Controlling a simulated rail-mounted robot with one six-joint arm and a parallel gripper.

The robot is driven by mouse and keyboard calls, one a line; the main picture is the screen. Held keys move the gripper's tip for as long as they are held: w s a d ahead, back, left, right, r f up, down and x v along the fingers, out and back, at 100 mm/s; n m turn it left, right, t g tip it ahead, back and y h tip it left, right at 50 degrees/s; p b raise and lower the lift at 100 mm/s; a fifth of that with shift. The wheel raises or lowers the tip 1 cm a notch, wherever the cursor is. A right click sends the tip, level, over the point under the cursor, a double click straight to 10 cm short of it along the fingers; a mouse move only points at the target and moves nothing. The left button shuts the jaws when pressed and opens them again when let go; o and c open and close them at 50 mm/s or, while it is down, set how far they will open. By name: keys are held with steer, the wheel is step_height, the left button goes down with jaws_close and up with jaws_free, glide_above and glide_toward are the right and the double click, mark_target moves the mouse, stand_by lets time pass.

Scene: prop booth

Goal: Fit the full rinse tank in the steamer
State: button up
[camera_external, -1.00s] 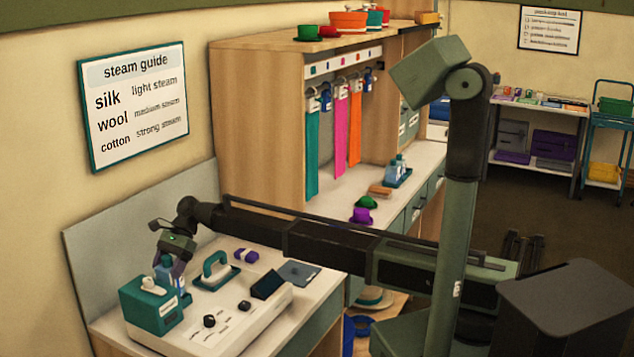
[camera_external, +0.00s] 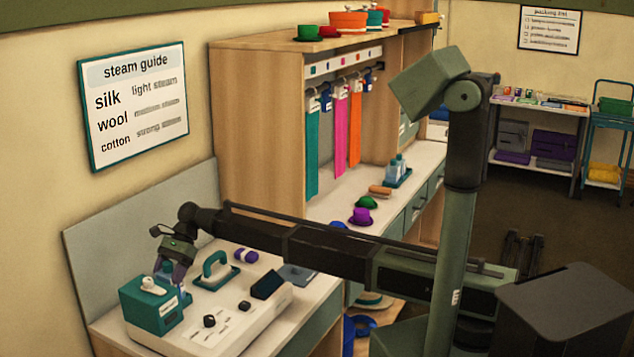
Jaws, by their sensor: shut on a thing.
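The steamer (camera_external: 232,318) is a white console with dark knobs at the front left, on the counter. A teal box (camera_external: 142,312) with a white knob on top and a pale label stands at its left end. My gripper (camera_external: 181,280) points down just behind and right of this box.
A teal-handled iron (camera_external: 215,270) stands right of my gripper, with a purple roll (camera_external: 246,255) behind it. A dark slanted panel (camera_external: 267,285) is on the steamer's right.

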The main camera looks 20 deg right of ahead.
steer(key=shift+f, duration=0.1)
steer(key=shift+f+b, duration=0.55)
steer(key=shift+b, duration=0.1)
steer(key=o, duration=1.2)
steer(key=shift+o, duration=0.2)
steer(key=shift+r, duration=0.1)
